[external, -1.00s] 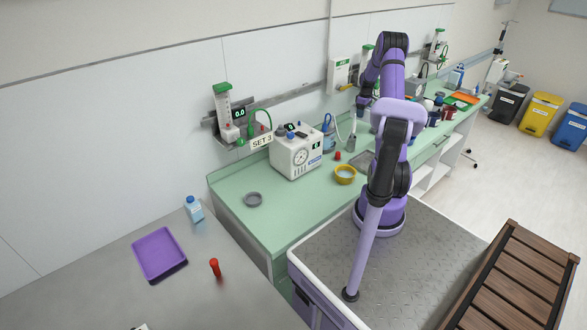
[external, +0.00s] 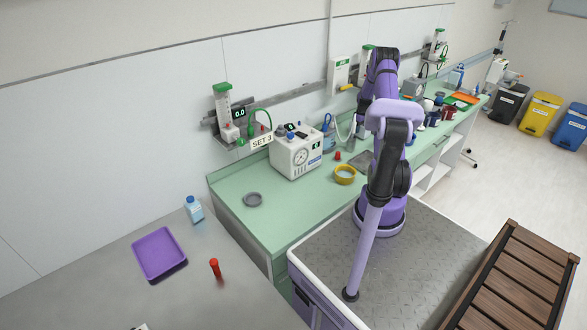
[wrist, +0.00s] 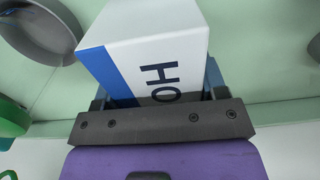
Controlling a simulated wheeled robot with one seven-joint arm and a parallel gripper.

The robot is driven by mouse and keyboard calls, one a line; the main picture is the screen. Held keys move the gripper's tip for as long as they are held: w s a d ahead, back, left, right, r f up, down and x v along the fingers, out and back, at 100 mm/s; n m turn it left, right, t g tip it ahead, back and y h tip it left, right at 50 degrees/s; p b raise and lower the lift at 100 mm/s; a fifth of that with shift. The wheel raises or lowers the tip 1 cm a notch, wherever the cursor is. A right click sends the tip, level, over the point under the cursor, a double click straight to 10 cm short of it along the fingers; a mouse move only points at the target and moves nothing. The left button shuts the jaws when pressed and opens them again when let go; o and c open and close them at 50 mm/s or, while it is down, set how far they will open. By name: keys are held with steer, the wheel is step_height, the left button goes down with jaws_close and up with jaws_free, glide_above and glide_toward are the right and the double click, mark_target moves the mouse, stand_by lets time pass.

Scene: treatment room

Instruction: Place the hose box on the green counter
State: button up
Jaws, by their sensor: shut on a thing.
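The hose box (wrist: 150,45), white with a blue edge and dark letters starting "HO", fills the middle of the wrist view. My gripper (wrist: 155,100) is shut on it. Pale green counter surface (wrist: 262,45) shows around the box; I cannot tell whether the box touches it. In the external view the green counter (external: 228,190) runs along the wall, and my arm reaches over its middle part. The gripper and box are hidden or too small to make out there.
A grey round dish (wrist: 38,30) and a green round thing (wrist: 10,118) lie left in the wrist view. On the counter stand a white gauge machine (external: 297,158), a yellow ring-shaped bowl (external: 345,174) and a grey dish (external: 253,200). The counter's near left end is mostly clear.

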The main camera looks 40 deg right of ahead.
steer(key=shift+f, duration=0.65)
steer(key=shift+f, duration=0.1)
steer(key=o, duration=1)
steer(key=shift+c, duration=0.2)
